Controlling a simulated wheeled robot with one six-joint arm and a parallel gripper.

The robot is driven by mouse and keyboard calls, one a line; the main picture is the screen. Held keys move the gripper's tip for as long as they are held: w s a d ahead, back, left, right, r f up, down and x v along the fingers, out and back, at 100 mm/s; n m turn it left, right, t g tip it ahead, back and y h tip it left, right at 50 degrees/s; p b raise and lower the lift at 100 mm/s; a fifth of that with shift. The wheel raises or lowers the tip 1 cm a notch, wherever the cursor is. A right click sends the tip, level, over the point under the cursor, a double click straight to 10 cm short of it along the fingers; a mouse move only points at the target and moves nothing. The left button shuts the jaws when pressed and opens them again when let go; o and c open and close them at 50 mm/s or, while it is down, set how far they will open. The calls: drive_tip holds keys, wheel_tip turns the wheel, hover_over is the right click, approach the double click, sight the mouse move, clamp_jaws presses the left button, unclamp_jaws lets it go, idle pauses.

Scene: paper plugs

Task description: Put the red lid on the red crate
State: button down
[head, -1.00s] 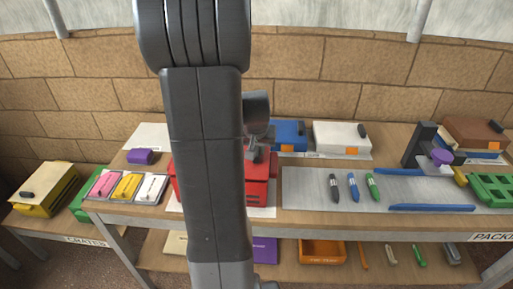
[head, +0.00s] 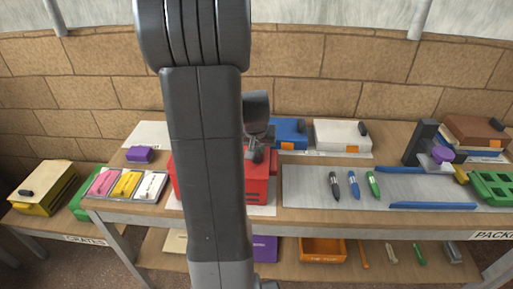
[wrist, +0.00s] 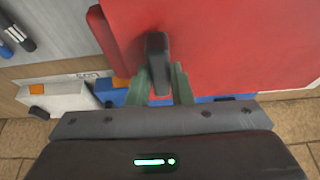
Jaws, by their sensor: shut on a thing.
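The red crate (head: 259,190) stands on the table on a pale sheet, largely hidden behind my arm in the head view. The red lid (wrist: 230,45) fills much of the wrist view, with a dark upright handle (wrist: 158,62). My gripper (wrist: 160,85) is shut on that handle, one finger on each side. In the head view my gripper (head: 258,152) is at the crate's top, partly behind my arm. I cannot tell whether the lid rests fully on the crate or sits slightly above it.
A blue box (head: 290,132) and a white box (head: 342,136) stand behind and right of the crate. A tray set with pink, yellow and white pieces (head: 126,186) lies to the left. Markers (head: 354,187) lie on a grey mat (head: 305,190) to the right.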

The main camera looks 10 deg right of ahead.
drive_tip(key=shift+f, duration=0.15)
drive_tip(key=c, duration=1.2)
unclamp_jaws()
drive_tip(key=v, duration=1.4)
drive_tip(key=shift+f, duration=0.15)
drive_tip(key=x, duration=1.3)
drive_tip(key=shift+w+f, duration=0.2)
drive_tip(key=shift+f, duration=0.1)
drive_tip(key=shift+r, duration=0.1)
